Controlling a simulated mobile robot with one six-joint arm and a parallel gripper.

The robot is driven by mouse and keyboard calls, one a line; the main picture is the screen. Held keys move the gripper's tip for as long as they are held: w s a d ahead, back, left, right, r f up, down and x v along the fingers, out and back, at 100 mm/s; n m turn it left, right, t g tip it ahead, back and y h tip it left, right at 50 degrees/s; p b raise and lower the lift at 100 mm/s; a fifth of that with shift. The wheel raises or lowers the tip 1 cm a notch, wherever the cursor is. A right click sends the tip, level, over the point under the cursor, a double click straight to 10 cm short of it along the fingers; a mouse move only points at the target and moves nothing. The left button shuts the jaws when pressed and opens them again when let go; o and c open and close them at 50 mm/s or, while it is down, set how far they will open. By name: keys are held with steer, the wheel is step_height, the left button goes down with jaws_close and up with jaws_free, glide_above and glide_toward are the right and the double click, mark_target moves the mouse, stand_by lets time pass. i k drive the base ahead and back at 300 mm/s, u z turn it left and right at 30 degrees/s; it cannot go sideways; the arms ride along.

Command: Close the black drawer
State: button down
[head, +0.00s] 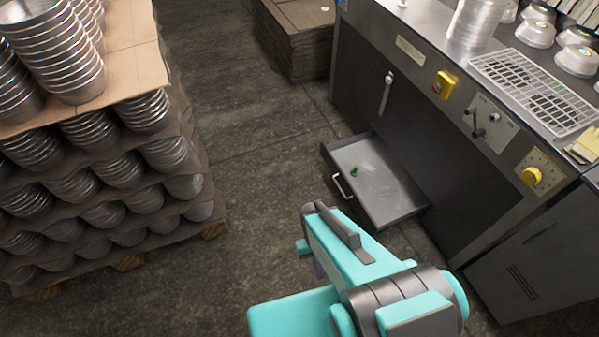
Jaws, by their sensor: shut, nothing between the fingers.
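The drawer (392,207) is pulled out from the dark lower front of the machine, low near the floor. Its inside looks grey, and a small green object (354,171) lies in it. A pale bar handle (341,187) is on its left-hand front face. My gripper (308,212) is at the end of my teal arm, in front of the drawer and below the handle in the picture. It is shut and holds nothing. It looks apart from the handle, but the exact gap cannot be told. The underside of my gripper is hidden.
Stacked metal pans on cardboard layers and a pallet (128,262) stand at the left. The machine (440,140) with its yellow knob (531,177) fills the right. A brown cardboard stack (292,40) stands at the back. The floor between is clear.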

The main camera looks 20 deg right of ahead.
mark_target(383, 193)
steer(key=z, duration=0.05)
steer(key=k, duration=0.2)
steer(key=u, duration=1.45)
steer(key=k, duration=0.65)
steer(key=z, duration=0.4)
steer(key=i, duration=1.65)
steer(key=u, duration=0.35)
